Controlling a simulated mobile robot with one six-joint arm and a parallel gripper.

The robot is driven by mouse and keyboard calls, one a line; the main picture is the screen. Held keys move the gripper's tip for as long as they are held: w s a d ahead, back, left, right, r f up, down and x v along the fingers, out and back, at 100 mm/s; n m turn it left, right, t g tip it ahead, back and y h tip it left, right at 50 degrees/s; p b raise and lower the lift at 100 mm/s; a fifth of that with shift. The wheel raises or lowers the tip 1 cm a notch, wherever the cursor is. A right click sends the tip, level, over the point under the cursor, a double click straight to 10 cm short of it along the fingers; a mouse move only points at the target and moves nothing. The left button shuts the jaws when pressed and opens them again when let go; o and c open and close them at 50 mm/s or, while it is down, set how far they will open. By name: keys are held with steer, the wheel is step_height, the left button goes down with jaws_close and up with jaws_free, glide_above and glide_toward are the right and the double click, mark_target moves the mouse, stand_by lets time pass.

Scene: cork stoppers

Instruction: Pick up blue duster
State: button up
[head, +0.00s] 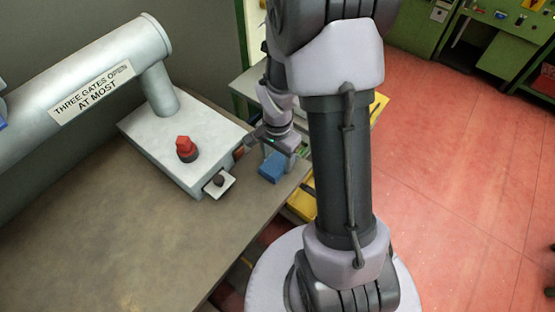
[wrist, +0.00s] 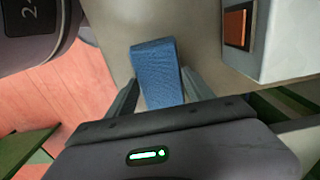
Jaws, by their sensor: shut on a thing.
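The blue duster (head: 273,167) is a small blue block near the right edge of the brown table, just right of the grey machine base. In the wrist view the duster (wrist: 158,72) is a textured blue block with its near end between the two fingers. My gripper (head: 270,150) reaches down over the duster from behind. In the wrist view my gripper (wrist: 158,92) has a finger on each side of the duster and is shut on it. In neither view can I tell whether the duster is lifted off the table.
A grey machine (head: 150,130) with a red knob (head: 186,148) and a pipe labelled "THREE GATES OPEN AT MOST" stands to the left, close to my gripper. The brown table (head: 110,230) is clear in front. Yellow items (head: 303,205) lie beyond its right edge.

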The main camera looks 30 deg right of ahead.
mark_target(278, 163)
steer(key=r, duration=0.1)
steer(key=r+p, duration=0.2)
steer(key=r, duration=0.1)
steer(key=shift+s+a, duration=0.1)
steer(key=shift+s, duration=0.15)
steer(key=s+a, duration=0.1)
steer(key=s, duration=0.2)
steer(key=s+a, duration=0.1)
steer(key=s, duration=0.1)
steer(key=shift+s+a+r, duration=0.15)
steer(key=shift+s+a, duration=0.1)
steer(key=shift+a, duration=0.1)
steer(key=s+b, duration=0.1)
steer(key=s+a+b, duration=0.1)
steer(key=s+f+b, duration=0.1)
steer(key=shift+s+a+b, duration=0.3)
steer(key=shift+b, duration=0.05)
steer(key=shift+s+a+r+b, duration=0.35)
steer(key=shift+s+b, duration=0.45)
steer(key=shift+b, duration=0.65)
steer(key=shift+s+a+r+b, duration=0.35)
steer(key=shift+s+b, duration=0.5)
steer(key=shift+b, duration=0.55)
steer(key=shift+s+a+r+b, duration=0.2)
steer(key=shift+s+a+b, duration=0.45)
steer(key=shift+b, duration=0.8)
steer(key=shift+s+d, duration=0.15)
steer(key=shift+d, duration=0.05)
